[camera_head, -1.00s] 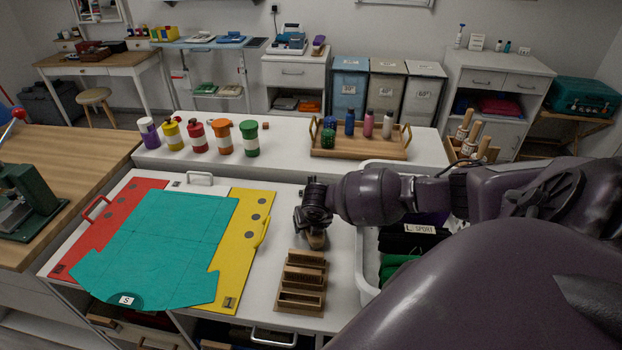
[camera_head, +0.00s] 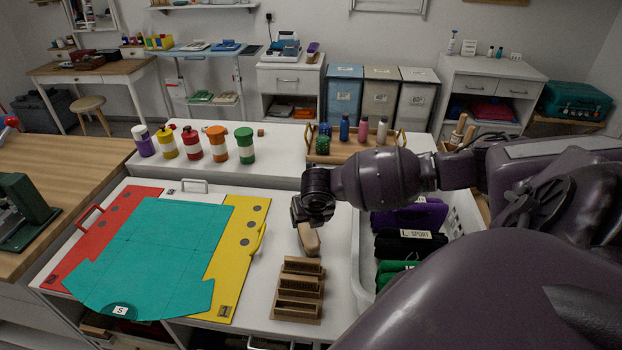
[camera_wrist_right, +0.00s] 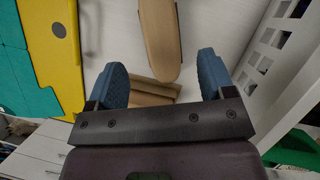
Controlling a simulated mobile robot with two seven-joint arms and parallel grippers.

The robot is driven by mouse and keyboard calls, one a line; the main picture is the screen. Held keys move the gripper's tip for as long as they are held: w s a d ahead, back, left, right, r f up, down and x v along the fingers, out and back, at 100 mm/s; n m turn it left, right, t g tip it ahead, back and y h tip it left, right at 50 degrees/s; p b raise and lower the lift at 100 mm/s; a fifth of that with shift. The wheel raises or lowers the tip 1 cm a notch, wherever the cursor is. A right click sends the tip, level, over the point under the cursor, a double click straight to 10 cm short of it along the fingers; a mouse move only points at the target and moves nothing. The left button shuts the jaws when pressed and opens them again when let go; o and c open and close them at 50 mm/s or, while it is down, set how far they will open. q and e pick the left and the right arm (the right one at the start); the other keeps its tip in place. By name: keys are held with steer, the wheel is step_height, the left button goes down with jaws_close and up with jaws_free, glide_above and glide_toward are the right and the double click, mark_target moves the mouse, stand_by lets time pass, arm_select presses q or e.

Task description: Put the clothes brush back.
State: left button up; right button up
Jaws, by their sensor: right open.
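The clothes brush (camera_head: 309,241) is a long pale wooden piece on the white counter, just behind the slotted wooden holder (camera_head: 298,308). In the right wrist view the brush (camera_wrist_right: 160,38) has its rounded end near the holder (camera_wrist_right: 148,92). My right gripper (camera_head: 303,220) is above the brush's far end in the head view and partly hides it. In the wrist view its blue fingers (camera_wrist_right: 159,68) are spread wide, with nothing gripped between them. My left gripper is out of view.
A teal shirt (camera_head: 150,255) lies on a red and yellow folding board (camera_head: 240,245) at left. A white basket (camera_head: 362,270) with dark, purple and green clothes stands close at right. Painted jars (camera_head: 192,148) and a bottle tray (camera_head: 345,158) stand on the raised ledge behind.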

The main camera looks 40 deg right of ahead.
steer(key=shift+v, duration=1.2)
steer(key=shift+a+f, duration=0.1)
